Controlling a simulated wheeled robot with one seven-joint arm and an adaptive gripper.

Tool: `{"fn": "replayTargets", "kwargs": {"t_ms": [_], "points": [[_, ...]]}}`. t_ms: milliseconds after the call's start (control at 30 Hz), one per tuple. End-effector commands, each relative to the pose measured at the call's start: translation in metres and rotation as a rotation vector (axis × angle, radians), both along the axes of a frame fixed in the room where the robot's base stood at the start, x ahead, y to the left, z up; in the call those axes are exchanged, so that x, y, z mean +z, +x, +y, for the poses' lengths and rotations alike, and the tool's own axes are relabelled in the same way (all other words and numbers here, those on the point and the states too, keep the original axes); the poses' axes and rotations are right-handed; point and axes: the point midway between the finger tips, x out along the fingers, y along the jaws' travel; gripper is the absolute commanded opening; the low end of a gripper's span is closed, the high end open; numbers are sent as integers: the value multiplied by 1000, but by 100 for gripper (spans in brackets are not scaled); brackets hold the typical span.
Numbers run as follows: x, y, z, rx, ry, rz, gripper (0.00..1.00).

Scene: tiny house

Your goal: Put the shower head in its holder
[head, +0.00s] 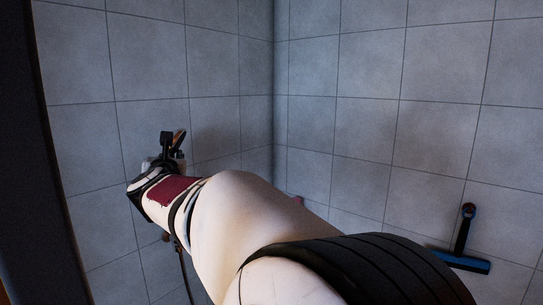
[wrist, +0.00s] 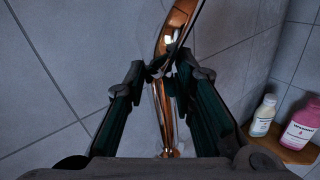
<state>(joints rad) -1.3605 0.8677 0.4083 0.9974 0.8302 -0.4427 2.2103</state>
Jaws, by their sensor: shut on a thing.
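The copper shower head (wrist: 178,28) shows in the wrist view, its shiny head at the top and its handle running down between the fingers. My gripper (wrist: 160,72) is shut on the shower head, near the neck of the handle. In the head view my gripper (head: 173,143) is at the left, in front of the tiled wall, with a small copper part of the shower head (head: 180,137) showing beside it. A thin dark hose (head: 184,268) hangs below my arm. I cannot make out the holder in either view.
A small wooden shelf (wrist: 288,151) at the right of the wrist view holds a white bottle (wrist: 264,116) and a pink bottle (wrist: 302,128). A blue and black squeegee (head: 463,242) is at the right wall. Tiled walls meet in a corner behind my arm.

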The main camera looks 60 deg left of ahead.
Motion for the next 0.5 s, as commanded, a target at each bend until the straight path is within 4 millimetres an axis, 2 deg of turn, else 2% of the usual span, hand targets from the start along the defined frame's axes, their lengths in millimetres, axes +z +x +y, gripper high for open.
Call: {"fn": "replayTargets", "kwargs": {"t_ms": [100, 233, 500], "points": [[0, -3, 0, -56, -13, -20, 0], [-14, 2, 0, -52, -14, -19, 0], [-36, 1, 0, -51, -13, -18, 0]]}}
